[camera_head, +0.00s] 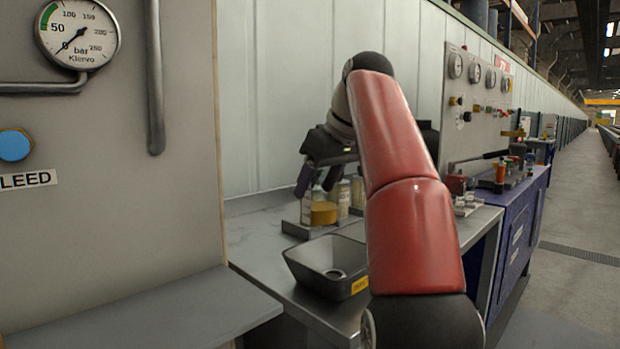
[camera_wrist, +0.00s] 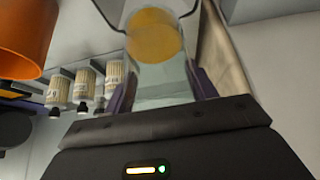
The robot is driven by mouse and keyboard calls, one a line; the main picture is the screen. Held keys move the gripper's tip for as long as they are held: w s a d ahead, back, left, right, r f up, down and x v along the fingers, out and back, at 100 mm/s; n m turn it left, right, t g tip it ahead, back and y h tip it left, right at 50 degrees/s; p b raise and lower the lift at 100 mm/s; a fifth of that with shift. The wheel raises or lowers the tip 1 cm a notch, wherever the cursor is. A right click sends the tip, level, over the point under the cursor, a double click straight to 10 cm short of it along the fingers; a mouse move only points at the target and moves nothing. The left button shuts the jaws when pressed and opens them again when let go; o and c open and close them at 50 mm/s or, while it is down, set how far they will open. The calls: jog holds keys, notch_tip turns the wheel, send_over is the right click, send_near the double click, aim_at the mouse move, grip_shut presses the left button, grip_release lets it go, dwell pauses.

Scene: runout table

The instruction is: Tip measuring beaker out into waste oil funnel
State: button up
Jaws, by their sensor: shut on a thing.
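A clear measuring beaker (camera_wrist: 165,75) is between the purple fingers of my gripper (camera_wrist: 161,88) in the wrist view, with amber liquid at its far end. In the head view my gripper (camera_head: 317,188) points down over the back of the bench, shut on the beaker (camera_head: 306,210). The beaker looks about upright; I cannot tell whether it touches what is below it. The waste oil funnel (camera_head: 300,262), a dark square basin with a drain hole and a yellow label, is on the bench nearer to me, partly hidden by my arm.
A grey panel with a pressure gauge (camera_head: 78,33) and a ledge (camera_head: 140,312) are at the left. Bare bench (camera_head: 255,245) lies left of the funnel.

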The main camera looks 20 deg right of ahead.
jog(key=t, duration=0.2)
jog(key=shift+t+y, duration=0.3)
jog(key=shift+y, duration=0.1)
jog(key=shift+w+f+t+b, duration=0.15)
jog(key=shift+f+t+b, duration=0.15)
jog(key=shift+b, duration=0.1)
jog(key=t+b, duration=0.1)
jog(key=b, duration=0.3)
jog(key=t+y+b, duration=0.1)
jog(key=t+b, duration=0.1)
jog(key=b, duration=0.1)
jog(key=shift+w+f+b, duration=0.1)
jog(key=shift+w+b, duration=0.1)
jog(key=shift+b, duration=0.15)
jog(key=t+b, duration=0.1)
jog(key=b, duration=0.2)
jog(key=t+y+b, duration=0.1)
jog(key=t+b, duration=0.1)
jog(key=b, duration=0.2)
jog(key=t+y+b, duration=0.1)
jog(key=b, duration=0.2)
jog(key=shift+s+r+t, duration=0.25)
jog(key=shift+r+t, duration=0.15)
jog(key=shift+s+r+t+y, duration=0.2)
jog(key=shift+r+t+y, duration=0.3)
jog(key=shift+t, duration=0.6)
dwell(1.7)
